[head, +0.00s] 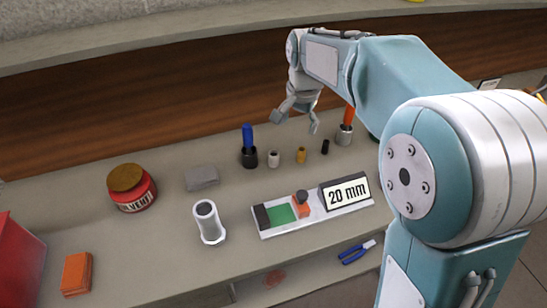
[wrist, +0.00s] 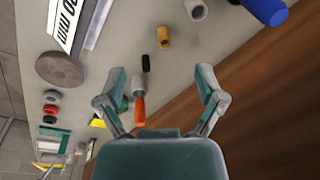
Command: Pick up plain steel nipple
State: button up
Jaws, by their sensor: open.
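A small pale grey steel cylinder (head: 274,159), which looks like the plain steel nipple, stands on the bench between a blue-handled tool and a brass-coloured cylinder (head: 301,155). It also shows at the top edge of the wrist view (wrist: 196,9). A short black cylinder (head: 325,146) stands to the right of the brass one. My gripper (head: 297,122) is open and empty above and behind this row. In the wrist view its fingers (wrist: 160,80) are spread wide, with the pale cylinder beyond them, above the right finger.
The blue-handled tool (head: 247,137) and an orange-handled one (head: 347,116) stand upright at the row's ends. In front are the gauge with a "20 mm" sign (head: 345,193) and a large grey tube (head: 208,222). A solvent tin (head: 132,190) stands left. A brown wall board (head: 150,105) runs behind.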

jog(key=m+g, duration=0.1)
jog(key=m, duration=0.1)
send_over(274, 152)
jog(key=a, duration=0.1)
jog(key=f, duration=0.8)
jog(key=shift+s+f, duration=0.15)
jog(key=shift+s, duration=0.05)
notch_tip(274, 152, down, 5)
jog(key=shift+f, duration=0.15)
jog(key=f, duration=0.3)
jog(key=d+f, duration=0.1)
jog(key=f, duration=0.1)
jog(key=shift+w+f, duration=0.1)
jog(key=shift+f, duration=0.2)
grip_shut()
